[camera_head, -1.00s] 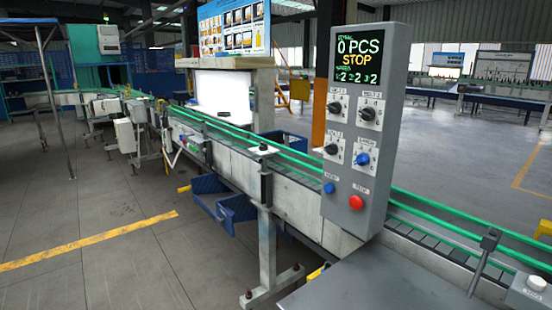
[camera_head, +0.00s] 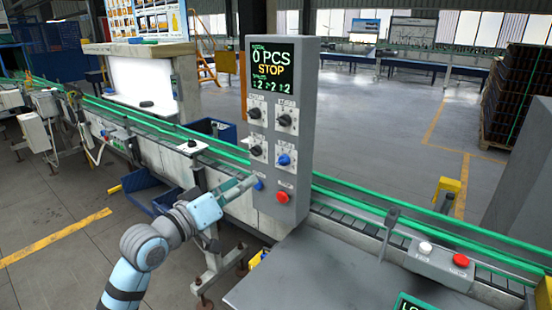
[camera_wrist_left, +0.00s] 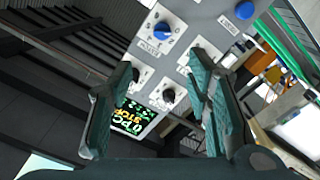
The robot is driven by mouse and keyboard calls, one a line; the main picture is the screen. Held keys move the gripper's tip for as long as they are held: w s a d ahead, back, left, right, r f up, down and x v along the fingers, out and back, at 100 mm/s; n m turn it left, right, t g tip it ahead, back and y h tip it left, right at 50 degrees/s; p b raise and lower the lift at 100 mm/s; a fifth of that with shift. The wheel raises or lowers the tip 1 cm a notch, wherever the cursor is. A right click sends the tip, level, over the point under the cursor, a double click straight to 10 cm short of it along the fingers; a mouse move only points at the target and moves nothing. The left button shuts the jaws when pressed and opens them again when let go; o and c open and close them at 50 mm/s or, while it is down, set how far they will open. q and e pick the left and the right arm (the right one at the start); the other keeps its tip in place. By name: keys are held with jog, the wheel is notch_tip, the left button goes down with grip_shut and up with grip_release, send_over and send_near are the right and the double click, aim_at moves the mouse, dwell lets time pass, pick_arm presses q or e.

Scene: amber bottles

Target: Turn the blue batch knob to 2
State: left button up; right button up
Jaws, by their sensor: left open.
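The blue batch knob (camera_head: 284,159) sits at the lower right of the knob group on the grey control panel (camera_head: 304,140). In the left wrist view the blue knob (camera_wrist_left: 162,30) is upper centre, beyond the fingertips. The number it points to is too small to read. My left gripper (camera_head: 240,187) is in front of the panel's lower left, below and left of the knob. In the wrist view the gripper (camera_wrist_left: 164,68) is open, with nothing between its fingers and apart from the blue knob. My right gripper is not in view.
Several black knobs (camera_head: 254,113) share the panel under a screen (camera_head: 271,70) reading "0 PCS STOP". A blue button (camera_head: 259,185) and a red button (camera_head: 282,197) are below. A green-railed conveyor (camera_head: 345,201) runs behind the panel. A grey box with buttons (camera_head: 437,262) stands at right.

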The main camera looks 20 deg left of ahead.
aim_at(279, 163)
pick_arm(q)
jog(key=x, duration=1.4)
jog(key=shift+w+f, duration=0.15)
jog(key=shift+w, duration=0.1)
jog(key=shift+a, duration=0.1)
jog(key=c, duration=0.9)
jog(key=shift+a, duration=0.1)
grip_shut()
jog(key=shift+f+m, duration=0.1)
jog(key=shift+m, duration=0.2)
